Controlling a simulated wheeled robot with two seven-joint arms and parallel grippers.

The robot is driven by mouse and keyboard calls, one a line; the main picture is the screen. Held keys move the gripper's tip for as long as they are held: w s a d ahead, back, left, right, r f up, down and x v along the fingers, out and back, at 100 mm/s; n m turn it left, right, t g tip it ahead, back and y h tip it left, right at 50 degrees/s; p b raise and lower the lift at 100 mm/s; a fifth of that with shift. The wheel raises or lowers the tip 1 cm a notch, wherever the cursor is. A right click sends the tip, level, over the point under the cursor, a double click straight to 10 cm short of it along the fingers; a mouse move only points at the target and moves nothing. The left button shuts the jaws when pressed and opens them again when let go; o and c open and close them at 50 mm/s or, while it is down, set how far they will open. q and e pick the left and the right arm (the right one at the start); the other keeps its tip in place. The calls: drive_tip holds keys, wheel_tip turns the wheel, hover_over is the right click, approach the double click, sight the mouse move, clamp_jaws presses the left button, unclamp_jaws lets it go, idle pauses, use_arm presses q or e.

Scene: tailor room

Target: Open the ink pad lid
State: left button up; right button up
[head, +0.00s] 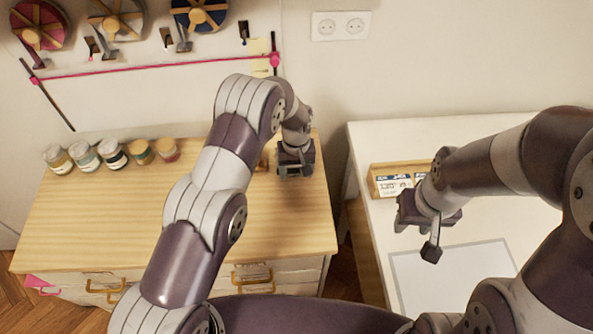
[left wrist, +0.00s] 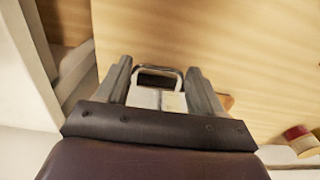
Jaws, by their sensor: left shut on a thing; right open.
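My left gripper (head: 295,165) is low over the right back part of the wooden dresser top. In the left wrist view its fingers (left wrist: 158,78) stand on either side of a small pale grey and cream block (left wrist: 160,100) with a metal loop (left wrist: 160,70) at its far side. It is shut on this thing, which may be the ink pad; I cannot tell the lid from the base. In the head view the gripper hides most of it. My right gripper (head: 425,228) is open and empty above the white table.
Several small jars (head: 113,153) stand at the back left of the dresser top (head: 110,205). A wooden tray with labelled cards (head: 390,182) and a pale sheet (head: 450,275) are on the white table (head: 375,135). A gap separates dresser and table. The dresser's front middle is clear.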

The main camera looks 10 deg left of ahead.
use_arm(q)
drive_tip(key=r, duration=0.1)
drive_tip(key=w+r, duration=0.1)
drive_tip(key=r+b, duration=0.1)
drive_tip(key=shift+w+a+r, duration=0.15)
drive_tip(key=shift+w, duration=0.15)
drive_tip(key=shift+w+a+r+b, duration=0.25)
drive_tip(key=shift+w+r+b, duration=0.1)
drive_tip(key=shift+w+r, duration=0.8)
drive_tip(key=shift+s+r, duration=0.1)
drive_tip(key=shift+r, duration=0.05)
